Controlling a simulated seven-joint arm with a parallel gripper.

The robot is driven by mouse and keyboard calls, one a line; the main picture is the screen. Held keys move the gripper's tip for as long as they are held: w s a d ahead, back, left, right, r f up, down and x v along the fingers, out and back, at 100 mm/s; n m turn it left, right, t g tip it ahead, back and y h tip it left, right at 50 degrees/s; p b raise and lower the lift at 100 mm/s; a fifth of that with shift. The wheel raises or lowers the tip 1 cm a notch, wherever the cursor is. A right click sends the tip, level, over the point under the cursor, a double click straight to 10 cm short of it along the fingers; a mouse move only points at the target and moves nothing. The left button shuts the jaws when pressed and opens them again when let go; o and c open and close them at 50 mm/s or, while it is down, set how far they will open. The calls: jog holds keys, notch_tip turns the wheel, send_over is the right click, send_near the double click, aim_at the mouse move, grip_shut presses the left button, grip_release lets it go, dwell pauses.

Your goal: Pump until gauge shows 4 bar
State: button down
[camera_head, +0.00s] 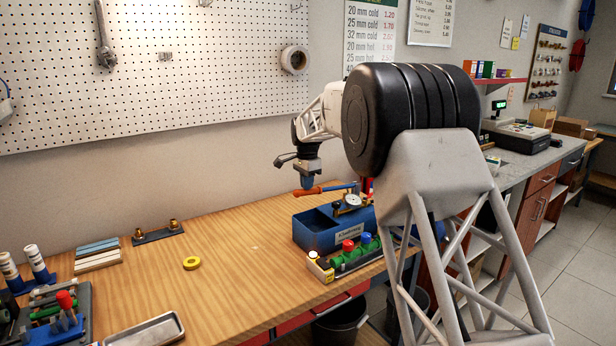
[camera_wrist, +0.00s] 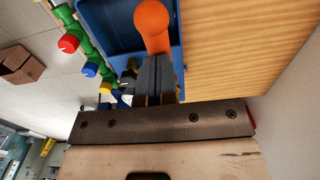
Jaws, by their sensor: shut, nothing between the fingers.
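The blue test pump (camera_head: 330,238) stands on the bench, an open-topped tank with a label on its front. Its lever lies nearly level over the tank, with an orange grip (camera_head: 306,192) at the left end. The round white gauge (camera_head: 353,200) sits on the pump's right part; its reading is too small to tell. My gripper (camera_head: 308,186) points down, shut and empty, right at the orange grip. In the wrist view my fingers (camera_wrist: 155,65) cover part of the orange grip (camera_wrist: 152,18), with the blue tank (camera_wrist: 105,22) behind. I cannot tell whether they touch it.
The middle of the bench is clear.

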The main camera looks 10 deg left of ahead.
jog(key=f, duration=0.5)
jog(key=shift+s+a, duration=0.25)
jog(key=shift+s, duration=0.05)
notch_tip(320, 180, up, 13)
jog(key=w+d, duration=0.1)
jog(key=shift+w+d, duration=0.2)
jog(key=shift+w, duration=0.05)
jog(key=shift+f, duration=0.15)
dwell(4.5)
jog(key=shift+r, duration=2.55)
